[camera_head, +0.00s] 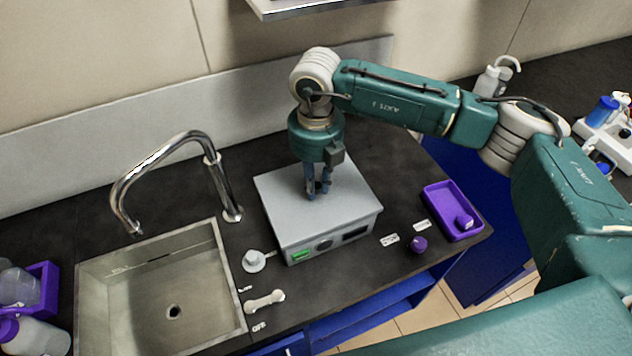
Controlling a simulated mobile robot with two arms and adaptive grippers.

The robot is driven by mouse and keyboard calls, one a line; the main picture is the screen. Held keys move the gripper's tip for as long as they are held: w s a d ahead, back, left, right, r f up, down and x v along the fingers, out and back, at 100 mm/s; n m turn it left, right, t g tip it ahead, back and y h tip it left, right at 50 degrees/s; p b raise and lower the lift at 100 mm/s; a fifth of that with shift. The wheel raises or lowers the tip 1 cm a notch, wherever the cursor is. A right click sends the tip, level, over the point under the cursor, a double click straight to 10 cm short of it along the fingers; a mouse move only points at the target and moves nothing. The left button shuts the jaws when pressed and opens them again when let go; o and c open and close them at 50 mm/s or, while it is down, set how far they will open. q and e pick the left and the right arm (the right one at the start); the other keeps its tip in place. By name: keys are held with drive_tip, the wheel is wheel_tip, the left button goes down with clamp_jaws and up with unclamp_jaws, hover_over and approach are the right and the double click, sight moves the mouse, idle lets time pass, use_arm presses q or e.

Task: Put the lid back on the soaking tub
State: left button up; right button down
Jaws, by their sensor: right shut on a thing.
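The soaking tub (327,243) is a grey box with a green display and a dark knob on its front, standing on the dark counter right of the sink. Its flat grey lid (285,200) covers the top. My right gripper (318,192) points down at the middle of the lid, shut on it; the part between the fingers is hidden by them. The lid looks level and lined up with the tub, but I cannot tell whether it rests fully or a small gap remains. My left gripper is not in view.
A steel sink (222,290) with a curved tap (222,190) lies left. A purple tray (436,204) and a purple cap (417,245) are right. White bottles (488,82) stand behind my arm.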

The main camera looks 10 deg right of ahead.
drive_tip(key=shift+f+b, duration=0.55)
drive_tip(key=shift+b, duration=1.15)
idle(2.3)
idle(0.3)
drive_tip(key=c, duration=1)
unclamp_jaws()
drive_tip(key=shift+c, duration=0.2)
drive_tip(key=shift+r, duration=0.1)
drive_tip(key=shift+r+p, duration=1.6)
drive_tip(key=shift+r, duration=1.85)
clamp_jaws()
